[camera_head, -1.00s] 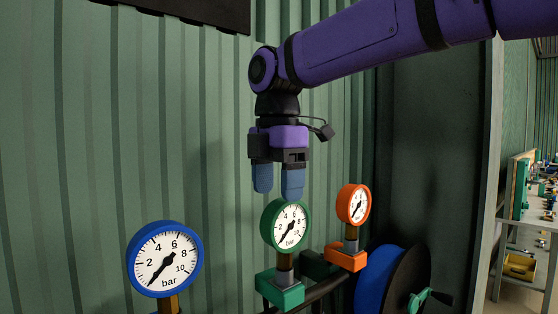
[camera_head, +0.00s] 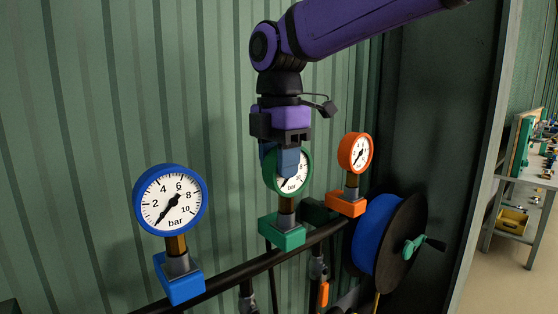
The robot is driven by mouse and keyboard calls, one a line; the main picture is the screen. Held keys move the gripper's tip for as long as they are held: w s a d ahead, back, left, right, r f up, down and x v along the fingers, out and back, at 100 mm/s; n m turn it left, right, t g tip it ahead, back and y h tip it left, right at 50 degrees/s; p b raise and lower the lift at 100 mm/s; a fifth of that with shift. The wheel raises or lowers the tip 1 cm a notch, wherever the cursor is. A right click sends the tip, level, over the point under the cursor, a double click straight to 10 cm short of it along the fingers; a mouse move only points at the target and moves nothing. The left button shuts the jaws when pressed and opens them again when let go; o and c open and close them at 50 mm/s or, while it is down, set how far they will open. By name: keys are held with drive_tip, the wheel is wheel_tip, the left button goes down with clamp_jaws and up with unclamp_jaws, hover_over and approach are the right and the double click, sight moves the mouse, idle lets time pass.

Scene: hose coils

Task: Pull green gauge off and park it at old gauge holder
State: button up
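The green gauge (camera_head: 303,176) stands upright on its brass stem in a green block (camera_head: 282,232) on the dark pipe. My gripper (camera_head: 279,160) comes down on it from above. One blue finger lies across the upper left of the dial, the other goes behind the rim. The fingers look closed on the gauge, though the rear contact is hidden. A dark green block (camera_head: 317,210) sits just behind and right of the green block, with no gauge seen on it. I cannot tell whether it is the old gauge holder.
A blue gauge (camera_head: 170,200) stands in a blue block (camera_head: 180,279) at front left. An orange gauge (camera_head: 355,153) stands in an orange block (camera_head: 346,203) close on the right. The corrugated wall (camera_head: 100,120) is behind.

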drive_tip(key=shift+o, duration=1.4)
drive_tip(key=c, duration=0.4)
drive_tip(key=shift+c, duration=0.2)
drive_tip(key=shift+r, duration=0.35)
drive_tip(key=shift+r, duration=1.55)
drive_tip(key=shift+r, duration=3.05)
